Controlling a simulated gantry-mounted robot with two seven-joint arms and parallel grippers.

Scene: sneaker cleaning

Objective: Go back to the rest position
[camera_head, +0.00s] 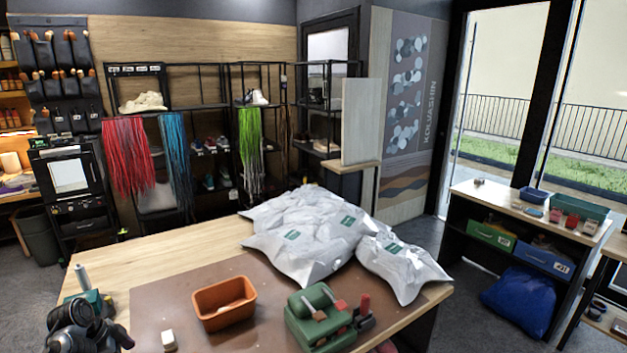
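A dark, rounded mechanism (82,328) at the bottom left corner appears to be my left gripper and wrist. It is over the left end of the work table (160,250), and its fingers cannot be made out. My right gripper is not in view. No object can be seen held.
On the table's brown mat (165,300) are an orange bin (224,318), a small white block (169,340) and a green machine (318,318) with red parts. Grey bags (310,230) cover the back right. A green item (95,299) stands at the left edge. A side bench (500,198) stands right.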

